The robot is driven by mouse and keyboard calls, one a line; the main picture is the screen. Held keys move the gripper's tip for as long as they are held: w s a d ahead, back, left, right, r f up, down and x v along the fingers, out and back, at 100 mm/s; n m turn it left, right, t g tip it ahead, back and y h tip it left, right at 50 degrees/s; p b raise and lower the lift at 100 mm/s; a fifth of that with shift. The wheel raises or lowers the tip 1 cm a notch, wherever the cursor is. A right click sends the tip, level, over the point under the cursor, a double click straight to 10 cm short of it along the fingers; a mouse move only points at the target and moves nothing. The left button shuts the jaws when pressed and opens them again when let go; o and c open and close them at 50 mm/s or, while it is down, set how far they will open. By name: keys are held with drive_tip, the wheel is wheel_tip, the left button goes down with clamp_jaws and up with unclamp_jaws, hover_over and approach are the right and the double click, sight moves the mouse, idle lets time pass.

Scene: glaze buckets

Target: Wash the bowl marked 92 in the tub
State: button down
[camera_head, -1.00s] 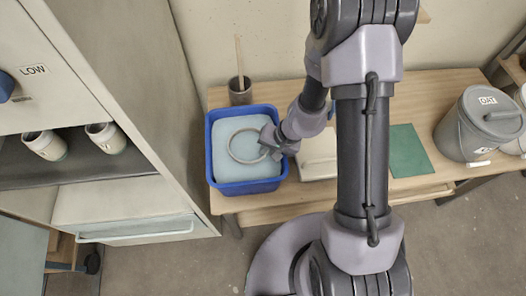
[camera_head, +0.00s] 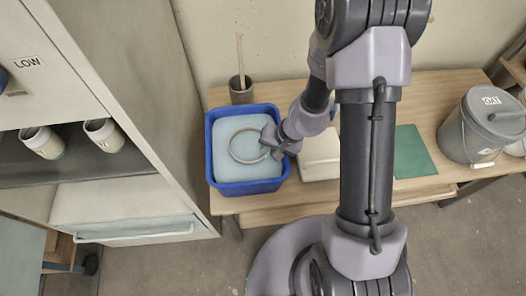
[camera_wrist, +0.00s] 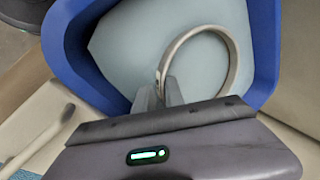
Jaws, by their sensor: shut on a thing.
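A blue tub (camera_head: 280,152) stands on the wooden bench and holds pale blue-grey water. It also shows in the wrist view (camera_wrist: 72,40). A bowl (camera_head: 233,150) shows as a thin grey ring at the water surface in the tub, its inside the same colour as the water. In the wrist view its rim (camera_wrist: 236,65) rises in front of my fingers. My gripper (camera_head: 273,142) reaches in from the right over the tub. In the wrist view my gripper (camera_wrist: 160,95) is shut on the bowl's near rim. No number is readable on the bowl.
A dark cup (camera_head: 241,92) with a wooden stick stands behind the tub. A pale slab (camera_head: 318,160) and a green mat (camera_head: 412,152) lie to the right. A lidded grey bucket marked OAT (camera_head: 470,130) stands further right. A cabinet (camera_head: 165,110) with cups flanks the left.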

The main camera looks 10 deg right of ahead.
drive_tip(key=shift+a+b, duration=0.6)
drive_tip(key=shift+a, duration=0.5)
drive_tip(key=shift+d, duration=1.2)
drive_tip(key=shift+a, duration=0.1)
drive_tip(key=shift+a+b, duration=0.65)
drive_tip(key=shift+a, duration=0.45)
drive_tip(key=shift+d, duration=1.2)
drive_tip(key=shift+r+p, duration=2.35)
drive_tip(key=shift+r, duration=0.95)
